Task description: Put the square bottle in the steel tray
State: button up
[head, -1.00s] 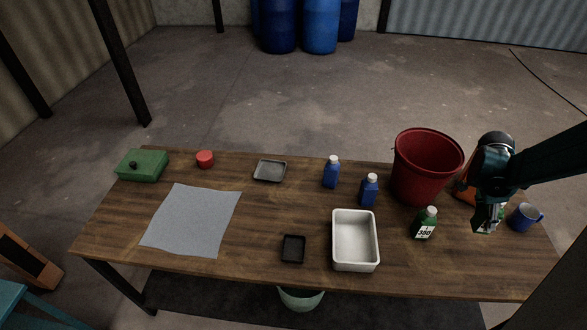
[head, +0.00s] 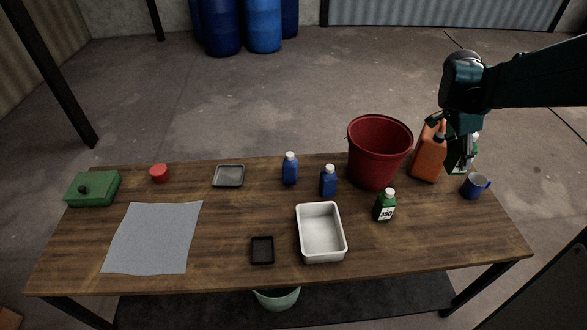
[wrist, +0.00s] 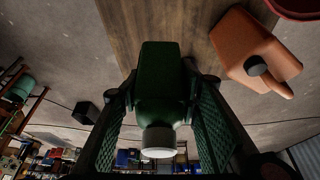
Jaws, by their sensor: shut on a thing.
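My gripper (head: 461,158) is at the right end of the table, shut on a green bottle with a boxy body and white cap. The bottle (head: 474,153) is partly hidden by the fingers in the head view. In the wrist view, the green bottle (wrist: 162,85) sits between both fingers, its white cap towards the camera. It appears held above the table, beside the orange jug. The steel tray (head: 229,177) is a small, shallow grey tray at the back left of the table, apart from my gripper. It looks empty.
An orange jug (head: 428,158), red bucket (head: 377,158) and blue mug (head: 475,187) stand near my gripper. Two blue bottles, a labelled green bottle (head: 385,206), a white tub (head: 321,257) and a black tray (head: 262,261) occupy the middle. A grey cloth (head: 153,238) lies left.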

notch_tip(320, 180, up, 2)
jog(key=shift+r, duration=0.25)
jog(key=w+a+n+t+y, duration=0.1)
jog(key=w+a+n, duration=0.2)
jog(key=w+a, duration=0.65)
jog(key=w+a+n+t+p, duration=0.1)
jog(key=w+a+n, duration=0.45)
jog(key=a, duration=0.75)
jog(key=w+a+n+t+y, duration=0.1)
jog(key=w+a+n, duration=0.1)
jog(key=w+a, duration=0.8)
jog(key=w+a+n+t+y, duration=0.25)
jog(key=a+n, duration=0.55)
jog(key=a, duration=3.5)
notch_tip(320, 180, down, 18)
jog(key=p, duration=0.1)
jog(key=shift+w+a+f+g, duration=0.2)
jog(key=shift+a+g, duration=0.05)
jog(key=shift+g, duration=0.1)
jog(key=shift+n, duration=0.25)
notch_tip(320, 180, down, 6)
jog(key=shift+b, duration=0.4)
